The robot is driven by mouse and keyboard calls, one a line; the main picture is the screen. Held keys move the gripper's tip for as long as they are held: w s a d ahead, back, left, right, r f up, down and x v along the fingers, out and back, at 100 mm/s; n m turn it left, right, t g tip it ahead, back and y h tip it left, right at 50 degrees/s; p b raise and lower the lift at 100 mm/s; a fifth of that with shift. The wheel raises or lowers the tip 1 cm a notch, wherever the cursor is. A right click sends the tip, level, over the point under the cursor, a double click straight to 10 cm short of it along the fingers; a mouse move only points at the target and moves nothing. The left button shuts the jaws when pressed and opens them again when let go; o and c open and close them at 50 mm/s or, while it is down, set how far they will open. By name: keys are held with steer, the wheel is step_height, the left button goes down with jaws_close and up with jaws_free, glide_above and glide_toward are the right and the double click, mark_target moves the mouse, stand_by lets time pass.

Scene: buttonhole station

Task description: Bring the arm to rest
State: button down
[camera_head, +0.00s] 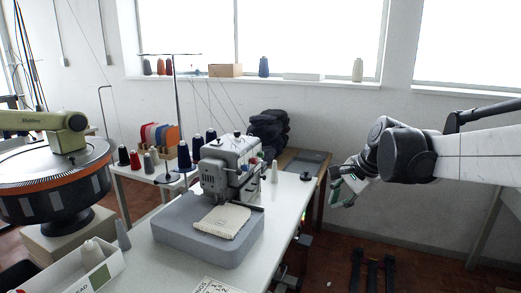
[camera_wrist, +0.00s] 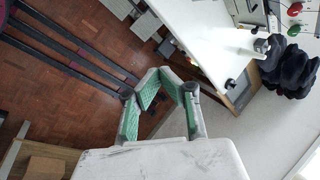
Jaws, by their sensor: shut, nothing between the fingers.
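My arm reaches in from the right edge in the head view, held up in front of the white wall. My gripper (camera_head: 340,190) is at its left end, in the air to the right of the white work table (camera_head: 284,213), apart from it. In the wrist view, my gripper (camera_wrist: 158,78) shows its green-lined fingers angled in to meet at the tips, shut with nothing held. Tiled floor lies behind the fingers there. Part of the gripper's far side is hidden in the head view.
A grey sewing machine (camera_head: 222,165) holds cream cloth (camera_head: 222,221) on the table. Thread cones (camera_head: 184,156) and a dark cloth heap (camera_head: 269,128) stand near it. A round machine (camera_head: 52,185) is at left. Black rails (camera_head: 372,272) lie on the floor.

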steer(key=s+n+t+h+p, duration=0.2)
steer(key=s+n, duration=0.9)
steer(key=s, duration=1.6)
steer(key=shift+a+f+n+h+p, duration=0.35)
steer(key=shift+h+p, duration=0.35)
steer(key=shift+p, duration=0.4)
